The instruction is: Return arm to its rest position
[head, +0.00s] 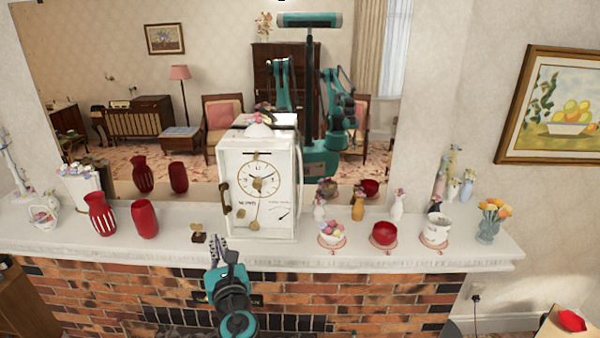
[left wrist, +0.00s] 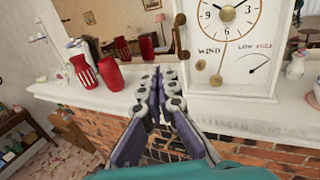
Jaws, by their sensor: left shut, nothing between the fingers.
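My left gripper (head: 216,246) is shut and empty. It points up at the front edge of the white mantel shelf (head: 290,258), just below and left of the white clock (head: 262,190). In the left wrist view the two fingers (left wrist: 158,82) lie close together, in front of the shelf and to the left of the clock (left wrist: 235,70). My right gripper does not show directly; a mirror behind the shelf reflects my teal column and arms.
Red vases (head: 145,219) stand left on the shelf, and a small brown figure (head: 198,232) sits beside the clock. Bowls, a red pot (head: 384,233), a white mug (head: 436,229) and a flower vase (head: 490,222) stand right. The brick front (head: 360,295) is below.

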